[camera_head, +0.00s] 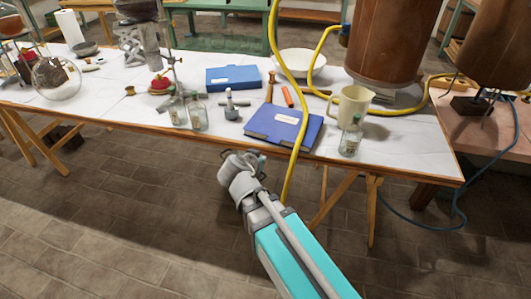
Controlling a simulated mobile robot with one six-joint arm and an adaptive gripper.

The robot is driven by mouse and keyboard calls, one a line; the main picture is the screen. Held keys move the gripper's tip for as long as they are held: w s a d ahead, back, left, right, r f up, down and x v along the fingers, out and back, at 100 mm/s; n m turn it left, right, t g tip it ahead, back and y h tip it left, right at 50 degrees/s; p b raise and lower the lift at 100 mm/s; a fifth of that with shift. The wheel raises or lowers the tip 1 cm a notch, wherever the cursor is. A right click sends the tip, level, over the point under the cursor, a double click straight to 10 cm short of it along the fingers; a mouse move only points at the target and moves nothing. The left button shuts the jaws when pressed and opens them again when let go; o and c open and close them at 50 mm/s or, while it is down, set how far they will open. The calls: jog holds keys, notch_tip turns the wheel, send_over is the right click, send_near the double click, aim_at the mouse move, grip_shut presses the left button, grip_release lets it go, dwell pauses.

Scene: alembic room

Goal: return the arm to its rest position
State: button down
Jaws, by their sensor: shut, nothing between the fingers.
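My arm reaches up from the bottom right, with a teal link and grey wrist joints. My gripper (232,156) is at its far end, in front of the table's near edge and over the brick floor. It is small and partly hidden by the wrist. It appears shut and holds nothing that I can see. It is apart from the objects on the table.
The white-covered table (110,104) holds a blue book (284,127), a blue box (233,78), glass bottles (350,137) and a cream jug (352,105). A yellow hose (275,45) hangs past the table edge near my arm. Open brick floor (120,220) lies left of my arm.

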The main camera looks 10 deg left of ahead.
jog(key=shift+s+a+f, duration=0.1)
jog(key=shift+s, duration=0.2)
dwell(0.4)
jog(key=s+d+f+n+g+y, duration=0.1)
jog(key=s+d+f+g, duration=0.2)
jog(key=d, duration=0.6)
jog(key=s+d+f+n+g+y, duration=0.1)
jog(key=s+d+f+g, duration=0.2)
jog(key=d, duration=0.6)
jog(key=s+d+f+n+g+y, duration=0.1)
jog(key=d+f+g, duration=0.3)
jog(key=d, duration=0.5)
notch_tip(320, 180, up, 21)
jog(key=g+p, duration=0.1)
jog(key=p, duration=1.9)
